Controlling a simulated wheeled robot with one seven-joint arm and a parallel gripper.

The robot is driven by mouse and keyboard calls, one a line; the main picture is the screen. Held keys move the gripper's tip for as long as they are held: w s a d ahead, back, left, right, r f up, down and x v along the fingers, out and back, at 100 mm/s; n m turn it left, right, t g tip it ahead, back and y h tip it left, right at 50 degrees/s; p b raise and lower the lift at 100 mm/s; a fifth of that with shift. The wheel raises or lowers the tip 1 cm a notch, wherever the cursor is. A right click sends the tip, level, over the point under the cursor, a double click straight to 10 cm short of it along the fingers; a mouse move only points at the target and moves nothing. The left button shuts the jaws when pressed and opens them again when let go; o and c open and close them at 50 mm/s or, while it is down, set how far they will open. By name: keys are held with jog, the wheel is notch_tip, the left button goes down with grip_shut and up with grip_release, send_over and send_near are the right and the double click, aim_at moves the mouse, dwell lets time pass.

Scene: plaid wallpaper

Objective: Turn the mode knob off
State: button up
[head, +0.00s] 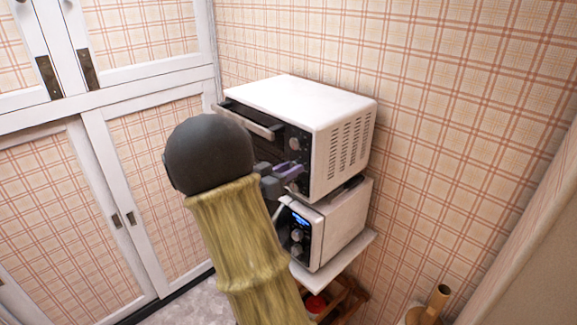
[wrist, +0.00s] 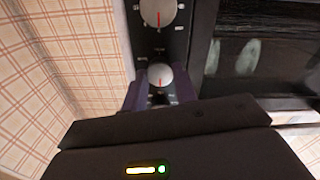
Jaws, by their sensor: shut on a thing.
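A white toaster oven (head: 305,98) with a black control panel stands against the wall in the head view. One of its round knobs (head: 297,144) shows near the top of the panel. My gripper (head: 291,172) is at the panel below that knob. In the wrist view my gripper's purple fingers are shut on a silver knob (wrist: 160,73), one on each side. This knob has a red pointer line. A second knob (wrist: 158,11) with a red line is at the top edge, apart from the fingers. The labels are too small to read, so which is the mode knob is unclear.
A white microwave (head: 340,222) with a lit display sits under the oven on a white-topped wooden stand (head: 340,262). The dark oven door (wrist: 265,55) is right of the knobs in the wrist view. Plaid wall (head: 450,130) is close behind; white-framed cupboards stand left.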

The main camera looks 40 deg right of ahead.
jog(key=shift+f, duration=0.15)
jog(key=o, duration=1)
jog(key=shift+c, duration=0.2)
jog(key=s+a+b, duration=0.1)
jog(key=a+b, duration=0.5)
jog(key=a, duration=1.1)
jog(key=shift+s+a, duration=0.15)
jog(key=shift+a, duration=0.05)
